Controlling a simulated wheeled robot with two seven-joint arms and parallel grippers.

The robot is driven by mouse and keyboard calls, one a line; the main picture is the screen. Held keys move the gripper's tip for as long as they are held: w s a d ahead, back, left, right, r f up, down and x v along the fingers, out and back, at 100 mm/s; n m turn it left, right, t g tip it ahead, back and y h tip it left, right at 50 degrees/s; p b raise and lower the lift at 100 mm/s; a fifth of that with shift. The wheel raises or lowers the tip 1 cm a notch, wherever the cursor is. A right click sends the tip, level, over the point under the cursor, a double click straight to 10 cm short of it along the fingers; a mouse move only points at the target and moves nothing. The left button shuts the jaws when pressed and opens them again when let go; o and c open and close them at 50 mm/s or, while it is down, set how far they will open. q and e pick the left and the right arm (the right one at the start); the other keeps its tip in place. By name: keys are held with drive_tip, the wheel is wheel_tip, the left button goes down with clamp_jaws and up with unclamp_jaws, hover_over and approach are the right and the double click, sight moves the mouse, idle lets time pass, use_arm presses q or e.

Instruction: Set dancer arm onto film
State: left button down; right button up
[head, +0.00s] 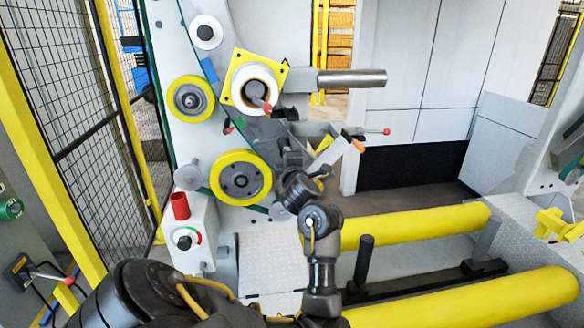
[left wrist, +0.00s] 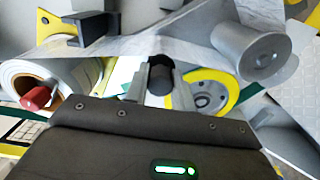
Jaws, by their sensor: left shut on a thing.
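My left gripper (head: 291,158) reaches up to the machine's front in the head view. In the left wrist view its fingers (left wrist: 161,85) are shut around a dark round grip (left wrist: 160,76). This grip appears to belong to the grey dancer arm (left wrist: 195,40), which ends in a grey roller (left wrist: 265,56). In the head view my gripper hides most of this arm. The white film roll (head: 256,82) sits on a yellow square plate, up and left of my gripper. It also shows at the left of the left wrist view (left wrist: 45,75). I cannot tell whether the roller touches film. My right gripper is not in view.
Two yellow rollers (head: 236,178) (head: 190,99) are on the machine face, left of my gripper. A grey bar (head: 351,79) sticks out to the right. Long yellow cylinders (head: 410,225) lie below right. A mesh fence (head: 75,90) stands left.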

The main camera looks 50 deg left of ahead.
use_arm(q)
drive_tip(key=shift+s+a+r+n, duration=0.15)
drive_tip(key=shift+r+n, duration=0.2)
drive_tip(key=shift+n, duration=0.25)
drive_tip(key=shift+r, duration=0.1)
drive_tip(key=c, duration=1.2)
unclamp_jaws()
drive_tip(key=shift+o, duration=0.2)
drive_tip(key=shift+s+d+b, duration=0.1)
drive_tip(key=shift+d+b, duration=0.2)
drive_tip(key=v, duration=0.7)
drive_tip(key=shift+b, duration=0.45)
